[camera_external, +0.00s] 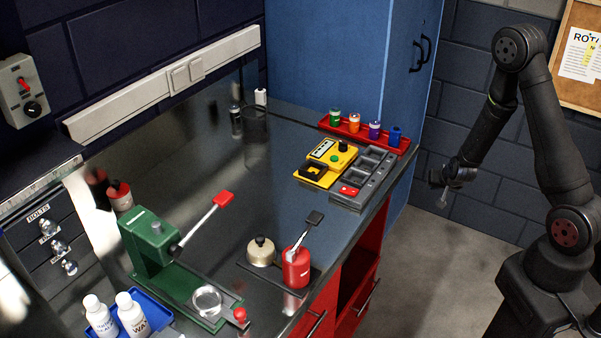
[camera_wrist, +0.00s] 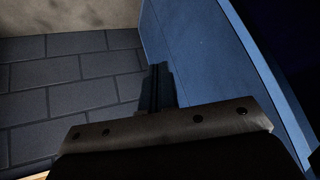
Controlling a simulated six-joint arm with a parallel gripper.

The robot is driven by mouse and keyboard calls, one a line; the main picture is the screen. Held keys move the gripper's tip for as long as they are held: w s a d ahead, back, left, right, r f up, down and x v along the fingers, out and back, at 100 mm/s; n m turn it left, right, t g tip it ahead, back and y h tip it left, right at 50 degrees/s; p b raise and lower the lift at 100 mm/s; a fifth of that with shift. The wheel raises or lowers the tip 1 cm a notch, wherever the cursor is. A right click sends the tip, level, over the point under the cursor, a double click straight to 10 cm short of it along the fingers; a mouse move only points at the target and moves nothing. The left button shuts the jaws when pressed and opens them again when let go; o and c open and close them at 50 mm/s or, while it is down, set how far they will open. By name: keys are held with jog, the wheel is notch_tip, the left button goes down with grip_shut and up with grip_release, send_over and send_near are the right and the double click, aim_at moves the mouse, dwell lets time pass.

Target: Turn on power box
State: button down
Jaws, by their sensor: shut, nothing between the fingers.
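A grey box (camera_external: 14,72) that looks like the power box is fixed to the dark wall at the far left in the external view. I cannot tell whether the switch is on or off. My gripper (camera_external: 442,192) hangs at the right, off the bench's right end and far from the box. In the wrist view its fingers (camera_wrist: 157,88) are together and empty, with blue cabinet and brick wall beyond. The box is not in the wrist view.
The dark bench (camera_external: 270,150) lies between my gripper and the box. On it stand a green press (camera_external: 150,240), a red can (camera_external: 296,268), a yellow device (camera_external: 330,155), a grey tray (camera_external: 377,170) and a red rack (camera_external: 350,130). A tall blue cabinet (camera_external: 340,60) stands behind.

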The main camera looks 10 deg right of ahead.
jog(key=s+a+f+n+t, duration=0.1)
jog(key=s+a+f, duration=0.15)
jog(key=f, duration=0.35)
jog(key=s+a+f+n+t, duration=0.1)
jog(key=a+f, duration=0.2)
jog(key=f, duration=0.4)
jog(key=s+a+f+n+y, duration=0.1)
jog(key=s+a+n+y, duration=0.2)
jog(key=a+n+y, duration=0.7)
jog(key=a, duration=0.8)
jog(key=shift+s+a+n, duration=0.2)
jog(key=shift+a+n, duration=0.1)
jog(key=shift+n, duration=0.1)
